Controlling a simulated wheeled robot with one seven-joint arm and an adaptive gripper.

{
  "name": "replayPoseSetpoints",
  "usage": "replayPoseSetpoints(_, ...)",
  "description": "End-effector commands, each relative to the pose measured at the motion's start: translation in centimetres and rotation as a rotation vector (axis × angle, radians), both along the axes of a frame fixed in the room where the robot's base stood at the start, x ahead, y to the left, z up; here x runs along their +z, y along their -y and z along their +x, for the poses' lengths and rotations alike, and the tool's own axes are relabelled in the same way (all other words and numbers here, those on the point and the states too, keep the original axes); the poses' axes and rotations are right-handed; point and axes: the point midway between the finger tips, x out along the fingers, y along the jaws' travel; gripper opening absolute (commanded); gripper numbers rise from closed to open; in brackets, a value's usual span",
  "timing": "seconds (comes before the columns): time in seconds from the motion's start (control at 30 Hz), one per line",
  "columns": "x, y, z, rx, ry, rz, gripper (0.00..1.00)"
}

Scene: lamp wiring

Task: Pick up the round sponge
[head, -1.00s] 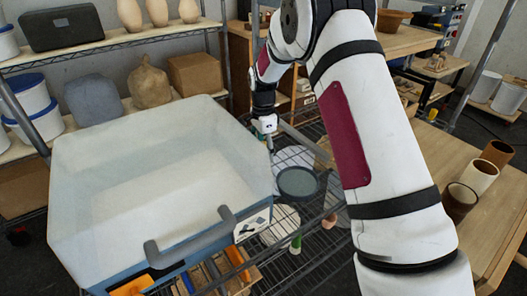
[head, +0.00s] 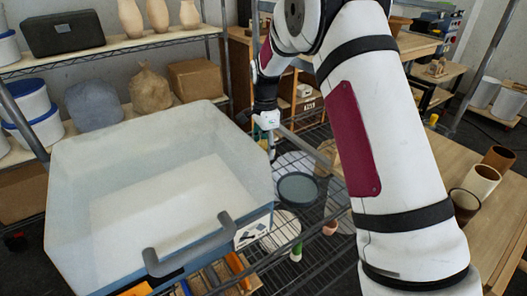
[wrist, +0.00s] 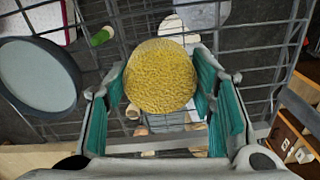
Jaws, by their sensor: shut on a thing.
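The round sponge (wrist: 160,78) is yellow and rough-surfaced and fills the middle of the wrist view. My gripper (wrist: 161,72) has its teal-padded fingers on either side of the sponge, shut on it. Below the sponge in that view lies the wire rack, with the sponge seeming to be above it. In the head view my gripper (head: 271,148) points down beside the large tub's right back corner. The sponge cannot be made out in the head view.
A large pale tub (head: 75,165) with a grey handle stands at left. A dark-rimmed round dish (head: 298,188) lies on the wire rack (head: 330,225). Brown cups (head: 482,180) stand on a wooden table at right. Shelves stand behind.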

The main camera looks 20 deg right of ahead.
Motion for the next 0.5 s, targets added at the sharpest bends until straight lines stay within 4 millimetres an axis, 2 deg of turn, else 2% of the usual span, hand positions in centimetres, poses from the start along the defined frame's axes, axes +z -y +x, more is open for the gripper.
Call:
replayPoseSetpoints(0.3,0.7,2.3,-6.9,-0.003,-0.002,0.000,0.31)
replayPoseSetpoints(0.5,1.1,3.5,-10.9,-0.002,-0.001,0.000,0.31)
